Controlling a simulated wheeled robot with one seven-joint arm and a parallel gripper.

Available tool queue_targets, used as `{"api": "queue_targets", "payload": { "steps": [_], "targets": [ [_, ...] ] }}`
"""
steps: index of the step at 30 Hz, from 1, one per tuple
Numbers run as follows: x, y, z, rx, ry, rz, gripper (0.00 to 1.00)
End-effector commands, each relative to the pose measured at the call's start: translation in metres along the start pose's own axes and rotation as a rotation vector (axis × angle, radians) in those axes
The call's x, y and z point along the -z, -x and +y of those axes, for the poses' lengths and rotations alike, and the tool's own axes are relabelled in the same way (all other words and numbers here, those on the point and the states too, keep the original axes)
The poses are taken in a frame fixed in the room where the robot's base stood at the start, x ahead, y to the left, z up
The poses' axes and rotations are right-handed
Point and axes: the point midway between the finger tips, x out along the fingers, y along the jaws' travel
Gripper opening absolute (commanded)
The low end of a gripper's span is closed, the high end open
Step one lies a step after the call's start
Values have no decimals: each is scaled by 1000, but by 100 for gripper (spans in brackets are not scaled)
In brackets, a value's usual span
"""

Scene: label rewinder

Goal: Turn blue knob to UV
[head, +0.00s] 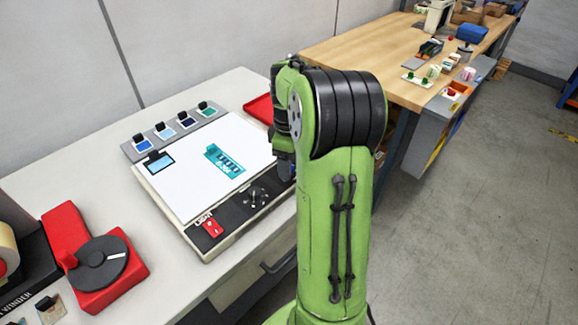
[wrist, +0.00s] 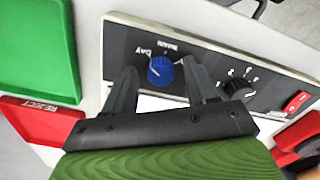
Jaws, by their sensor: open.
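The blue knob (wrist: 160,71) sits on the dark control strip (wrist: 216,66) in the wrist view. Small white lettering lies beside it; one word looks like DAY, and I cannot read a UV mark. My gripper (wrist: 161,67) is open, with one finger on each side of the knob. I cannot tell whether either finger touches it. In the head view my arm hides the blue knob and most of the gripper. The white-topped light box (head: 190,190) stands on the table there.
A black knob (wrist: 238,89) and a red switch (wrist: 296,102) are farther right on the strip. A green tray (wrist: 38,50) and a red REJECT tray (wrist: 38,119) lie left. A red base with a black disc (head: 100,262) stands at the table's front left.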

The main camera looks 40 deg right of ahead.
Motion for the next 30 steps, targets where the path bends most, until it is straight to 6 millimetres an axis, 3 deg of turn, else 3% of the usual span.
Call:
{"api": "queue_targets", "payload": {
  "steps": [8,19,30],
  "targets": [
    [0,-2,0,0,0,0,57],
    [0,-2,0,0,0,0,1],
    [0,-1,0,0,-67,-1,1]
  ]
}}
